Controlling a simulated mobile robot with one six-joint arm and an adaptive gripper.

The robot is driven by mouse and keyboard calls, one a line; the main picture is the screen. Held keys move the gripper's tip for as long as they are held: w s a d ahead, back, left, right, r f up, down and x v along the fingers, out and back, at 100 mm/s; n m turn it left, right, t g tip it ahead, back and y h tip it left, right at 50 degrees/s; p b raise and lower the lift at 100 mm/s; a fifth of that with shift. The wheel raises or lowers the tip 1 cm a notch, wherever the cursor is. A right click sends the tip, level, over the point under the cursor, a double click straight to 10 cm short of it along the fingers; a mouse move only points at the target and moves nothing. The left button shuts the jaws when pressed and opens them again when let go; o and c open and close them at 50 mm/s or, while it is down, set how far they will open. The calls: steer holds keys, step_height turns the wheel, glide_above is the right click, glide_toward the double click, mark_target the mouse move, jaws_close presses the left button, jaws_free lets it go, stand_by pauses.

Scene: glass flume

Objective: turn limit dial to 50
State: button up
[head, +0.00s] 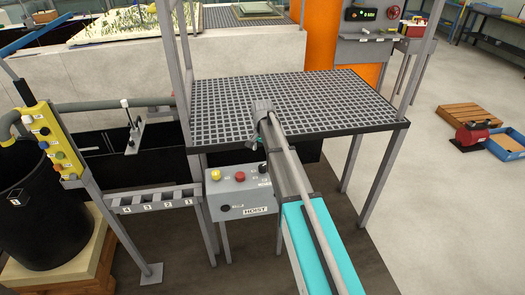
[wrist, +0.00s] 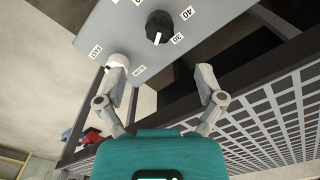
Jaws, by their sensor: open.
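The limit dial (wrist: 159,27) is a black round knob with a white pointer mark on a grey panel (wrist: 135,18), at the top of the wrist view. Its mark points down in the picture, beside the 30 label (wrist: 178,38). The 40 label (wrist: 187,12) is further up; no 50 label is readable. My gripper (wrist: 162,82) is open and empty, its two fingers spread below the dial and apart from it. In the head view, the grey hoist box (head: 237,195) is partly covered by my arm, and my gripper's fingers cannot be made out.
A white knob (wrist: 118,62) sits on the panel close to the left finger. A dark-edged grating platform (head: 300,100) lies above and behind the hoist box. The box also has a yellow button (head: 215,175) and a red button (head: 240,177).

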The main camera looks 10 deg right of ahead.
steer(key=shift+r+p, duration=2.05)
steer(key=shift+r, duration=0.35)
steer(key=s+f+n+b, duration=0.2)
steer(key=s+f+b, duration=0.1)
steer(key=s, duration=0.7)
steer(key=s+f+n+b, duration=0.3)
steer(key=s+f+b, duration=0.1)
steer(key=s, duration=0.6)
steer(key=s+f+n+b, duration=0.3)
steer(key=s, duration=0.7)
steer(key=shift+f+b, duration=0.35)
steer(key=shift+s, duration=0.1)
steer(key=c, duration=0.4)
steer(key=shift+a, duration=0.1)
